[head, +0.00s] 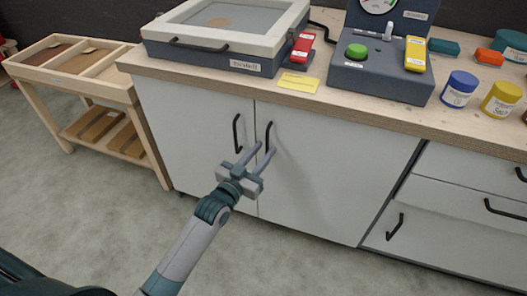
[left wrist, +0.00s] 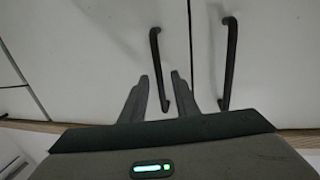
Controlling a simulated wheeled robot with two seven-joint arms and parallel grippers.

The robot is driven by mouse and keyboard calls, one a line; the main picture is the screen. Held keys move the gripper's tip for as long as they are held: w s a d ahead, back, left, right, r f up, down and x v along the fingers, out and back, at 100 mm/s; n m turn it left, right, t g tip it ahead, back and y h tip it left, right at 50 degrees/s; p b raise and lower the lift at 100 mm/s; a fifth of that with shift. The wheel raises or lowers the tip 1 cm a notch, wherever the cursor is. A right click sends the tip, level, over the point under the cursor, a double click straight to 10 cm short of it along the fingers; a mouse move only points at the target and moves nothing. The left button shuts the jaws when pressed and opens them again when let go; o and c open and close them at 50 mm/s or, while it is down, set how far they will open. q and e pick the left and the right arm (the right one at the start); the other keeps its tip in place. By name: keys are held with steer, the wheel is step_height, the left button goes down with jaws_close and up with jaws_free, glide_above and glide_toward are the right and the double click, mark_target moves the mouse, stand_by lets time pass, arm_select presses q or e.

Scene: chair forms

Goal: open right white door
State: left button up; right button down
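The right white door (head: 325,165) of the cabinet is closed, flush with the left white door (head: 192,135). Its dark vertical handle (head: 268,133) stands just right of the seam. My left gripper (head: 266,148) is open in front of this handle, with its fingers on either side of the handle's lower part. In the left wrist view, the right door's handle (left wrist: 156,62) runs down between the spread fingertips (left wrist: 159,80); I cannot tell whether they touch it. The left door's handle (left wrist: 229,60) is outside the fingers. My right gripper is not in view.
The wooden countertop (head: 330,100) overhangs the doors and carries a framed box (head: 228,35), a control panel (head: 380,75) and several jars. Drawers (head: 455,205) with dark handles adjoin the right door. A wooden cart (head: 92,75) stands left. The floor (head: 300,265) in front is clear.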

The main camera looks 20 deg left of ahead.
arm_select(q)
steer(key=shift+w+d, duration=0.1)
steer(key=shift+w, duration=0.25)
jaws_close()
steer(key=shift+s, duration=0.2)
